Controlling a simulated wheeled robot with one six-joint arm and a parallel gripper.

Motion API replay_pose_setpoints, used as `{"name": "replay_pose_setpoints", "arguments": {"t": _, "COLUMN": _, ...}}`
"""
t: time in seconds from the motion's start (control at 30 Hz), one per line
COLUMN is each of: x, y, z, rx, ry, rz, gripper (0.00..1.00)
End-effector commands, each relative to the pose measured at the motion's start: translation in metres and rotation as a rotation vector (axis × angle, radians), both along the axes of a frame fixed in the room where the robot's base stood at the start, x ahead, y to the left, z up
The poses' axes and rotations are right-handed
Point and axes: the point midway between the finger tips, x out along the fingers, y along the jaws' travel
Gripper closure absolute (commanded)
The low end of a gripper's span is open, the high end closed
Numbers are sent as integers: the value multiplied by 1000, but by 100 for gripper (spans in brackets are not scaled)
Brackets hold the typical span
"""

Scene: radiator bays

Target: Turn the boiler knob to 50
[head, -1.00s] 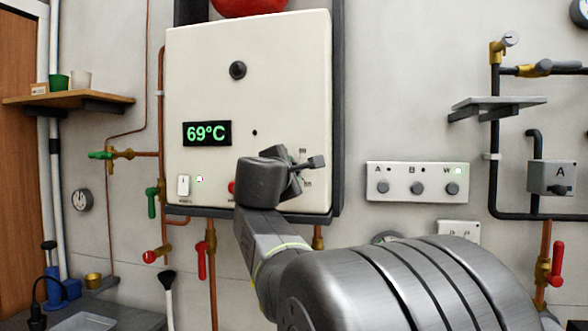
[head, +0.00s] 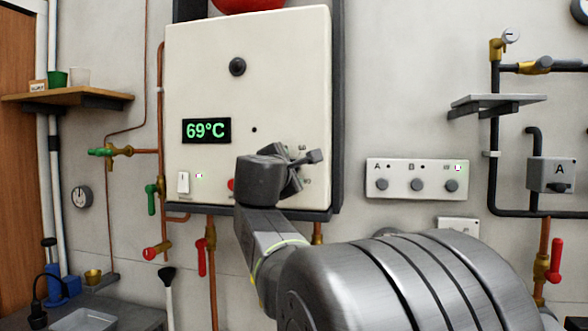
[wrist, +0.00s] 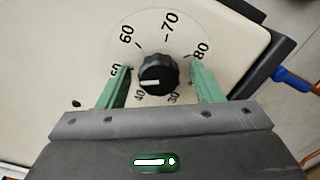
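The black boiler knob (wrist: 158,74) shows in the wrist view on a pale round dial marked 30 to 80. Its white pointer line faces left, roughly towards the 50 mark, which is partly hidden by a finger. My gripper (wrist: 161,88) is open, with one green-padded finger on each side of the knob and a visible gap on both sides. In the head view my gripper (head: 302,170) is at the lower right of the white boiler (head: 285,80) and hides the knob.
A panel with knobs A, B and W (head: 417,182) is on the wall right of the boiler. Copper pipes with a red-handled valve (head: 201,257) run below the boiler. A grey shelf (head: 497,101) juts out at right.

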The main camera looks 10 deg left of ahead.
Motion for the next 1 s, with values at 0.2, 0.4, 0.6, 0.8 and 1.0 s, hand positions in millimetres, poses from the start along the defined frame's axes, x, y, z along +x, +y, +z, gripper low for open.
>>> {"name": "replay_pose_setpoints", "arguments": {"t": 0.2, "x": -5, "y": 0, "z": 0, "rx": 1, "ry": -1, "rz": 0, "gripper": 40}}
{"name": "replay_pose_setpoints", "arguments": {"t": 0.4, "x": -35, "y": 2, "z": 0, "rx": 3, "ry": -3, "rz": 5, "gripper": 40}}
{"name": "replay_pose_setpoints", "arguments": {"t": 0.6, "x": -80, "y": 4, "z": 0, "rx": 3, "ry": -3, "rz": 6, "gripper": 40}}
{"name": "replay_pose_setpoints", "arguments": {"t": 0.8, "x": -115, "y": 5, "z": 0, "rx": 2, "ry": -2, "rz": 5, "gripper": 40}}
{"name": "replay_pose_setpoints", "arguments": {"t": 1.0, "x": -133, "y": 5, "z": 0, "rx": 0, "ry": 0, "rz": 2, "gripper": 40}}
